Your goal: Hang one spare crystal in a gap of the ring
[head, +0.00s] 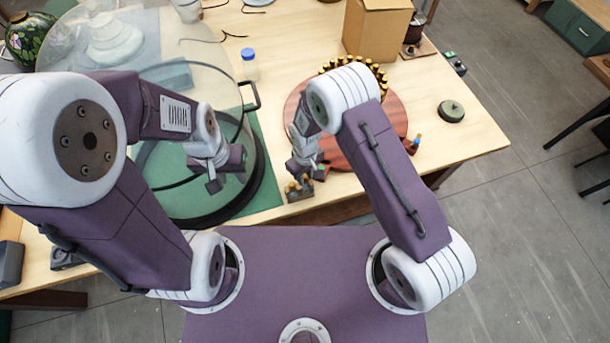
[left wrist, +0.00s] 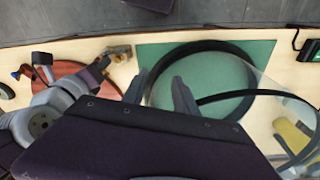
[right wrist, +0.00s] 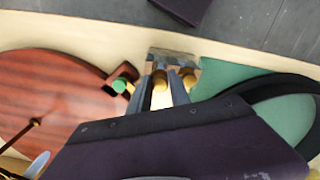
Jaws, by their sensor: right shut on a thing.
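My right gripper (head: 303,176) is low at a small holder (head: 297,193) near the table's front edge. In the right wrist view the fingers (right wrist: 162,78) are shut on a gold-capped spare crystal (right wrist: 159,84). Another gold cap (right wrist: 188,78) stands in the holder, just right of the fingers. The ring (head: 352,66), with several gold caps, sits toward the back of a round red-brown board (head: 393,112); my right arm hides part of it, and its gaps cannot be made out. My left gripper (head: 213,185) is open and empty over the green mat; its fingers (left wrist: 160,88) stand apart in the left wrist view.
A small green-ended item (right wrist: 119,85) lies by the board's edge near the holder. A blue-capped bottle (head: 249,65), a cardboard box (head: 378,28) and a dark green disc (head: 451,111) stand farther off.

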